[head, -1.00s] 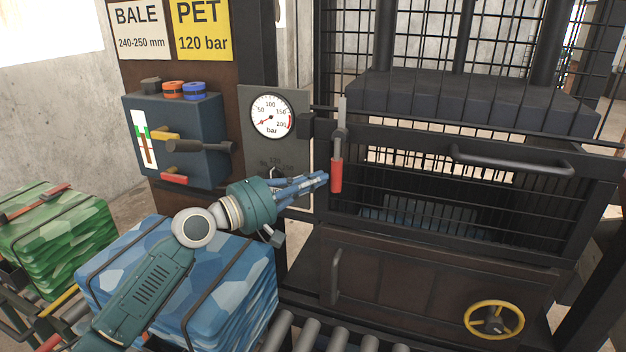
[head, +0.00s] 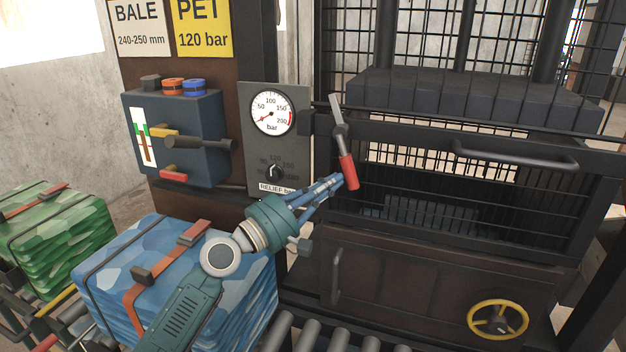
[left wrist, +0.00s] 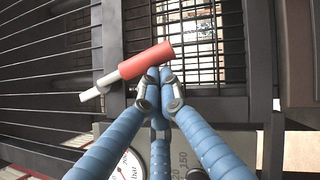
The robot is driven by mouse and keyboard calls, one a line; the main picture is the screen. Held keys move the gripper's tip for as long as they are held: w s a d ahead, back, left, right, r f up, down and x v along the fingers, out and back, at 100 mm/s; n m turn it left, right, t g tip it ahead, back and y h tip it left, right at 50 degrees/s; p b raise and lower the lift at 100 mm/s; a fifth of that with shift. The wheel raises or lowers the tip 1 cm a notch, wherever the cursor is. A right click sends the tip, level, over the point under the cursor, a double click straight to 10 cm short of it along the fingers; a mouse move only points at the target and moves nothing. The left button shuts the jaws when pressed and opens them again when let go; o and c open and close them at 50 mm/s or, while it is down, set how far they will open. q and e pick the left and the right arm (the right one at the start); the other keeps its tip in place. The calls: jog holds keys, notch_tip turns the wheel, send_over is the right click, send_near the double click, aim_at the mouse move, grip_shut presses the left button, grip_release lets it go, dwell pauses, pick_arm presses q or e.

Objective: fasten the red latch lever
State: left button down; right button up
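The red latch lever (head: 348,172) hangs at the left edge of the press door, its red grip tilted down to the right and its grey bar leaning up to the left. My left gripper (head: 348,183) is at the left side of the red grip, its blue fingers drawn together. In the left wrist view the red grip (left wrist: 146,60) lies just beyond the fingertips (left wrist: 159,90), not between them; the fingers seem to touch or nearly touch it. My right gripper is not in view.
The barred press door (head: 440,143) has a dark handle and stands right of the lever. A pressure gauge panel (head: 276,145) is to its left. A blue bale (head: 130,265) sits below my left arm, a green bale (head: 50,240) further left. A yellow handwheel (head: 498,320) is low right.

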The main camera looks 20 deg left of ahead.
aim_at(351, 182)
pick_arm(q)
jog(key=d+n+t, duration=0.1)
jog(key=n, duration=0.1)
jog(key=d+n+t+b, duration=0.1)
jog(key=d+n, duration=0.1)
jog(key=shift+s+d+r+n+t+y, duration=0.1)
jog(key=shift+d+n+t+y, duration=0.2)
jog(key=shift+d+r+n+t+y+b, duration=0.1)
jog(key=shift+d+r+n+t+y, duration=0.4)
jog(key=shift+n, duration=0.65)
jog(key=shift+d+r+n+t+y+b, duration=0.2)
jog(key=shift+d+n+t+y, duration=0.5)
jog(key=shift+n, duration=0.5)
jog(key=shift+d+r+n+t+y+b, duration=0.1)
jog(key=shift+d+r+n+t+y, duration=0.4)
jog(key=shift+n, duration=0.65)
jog(key=shift+d+n+y, duration=0.1)
jog(key=shift+n+y, duration=0.2)
jog(key=shift+d, duration=0.1)
jog(key=shift+r, duration=0.15)
